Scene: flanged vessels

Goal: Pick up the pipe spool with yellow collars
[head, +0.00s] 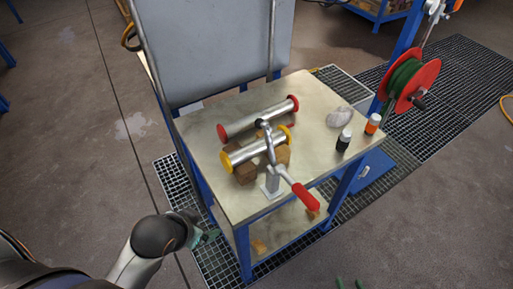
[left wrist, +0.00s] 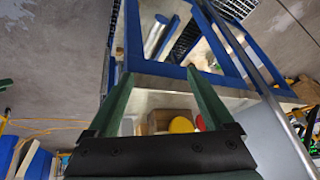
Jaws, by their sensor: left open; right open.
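The pipe spool with yellow collars (head: 243,152) is a silver tube lying across brown wooden blocks (head: 246,174) on the metal-topped table. A toggle clamp (head: 270,150) with a red handle crosses its middle in the head view; I cannot tell whether it presses on the tube. My left gripper (head: 207,237) is open and empty, apart from the spool, off the table's front left side. In the left wrist view a yellow collar (left wrist: 181,125) and a block (left wrist: 158,121) show between the open green fingers (left wrist: 165,88). My right gripper (head: 349,283) shows only as green fingertips at the bottom edge, apart.
A spool with red collars (head: 258,117) lies behind the yellow one. A black bottle (head: 343,141), an orange bottle (head: 372,125) and a pale lump (head: 340,117) stand at the right. A grey panel (head: 225,45) rises behind. The table's front left top is bare.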

